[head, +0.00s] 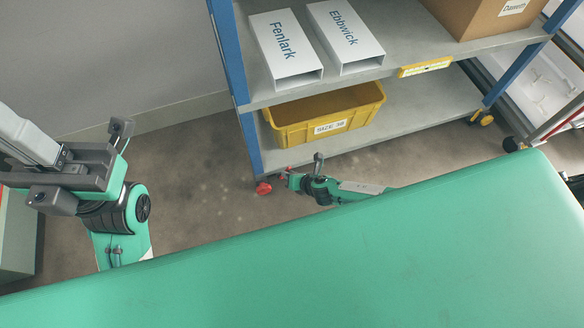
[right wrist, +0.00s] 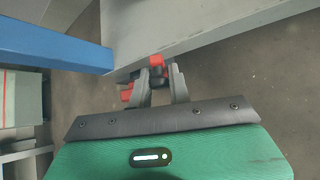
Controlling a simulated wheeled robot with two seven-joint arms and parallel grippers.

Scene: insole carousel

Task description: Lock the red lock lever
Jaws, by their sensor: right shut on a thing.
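The red lock lever (right wrist: 156,60) shows between my right fingertips, beside a dark caster part under the shelf's edge. A second red part (right wrist: 127,95) sits just left of the fingers. My right gripper (right wrist: 160,77) is shut on the lever; the fingers partly hide it. In the head view my right gripper (head: 284,175) is low by the shelf's front left post, next to a red caster part (head: 263,188). The lever's angle cannot be told. My left gripper (head: 55,178) is at the far left, away from the shelf; its jaw opening is unclear.
The grey shelf (head: 400,125) with blue posts holds a yellow bin (head: 325,112), two white boxes marked Fenlark (head: 285,48) and Ebbwick (head: 345,36), and a cardboard box (head: 487,15). A yellow caster (head: 483,117) is at its right. Floor is clear at centre left.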

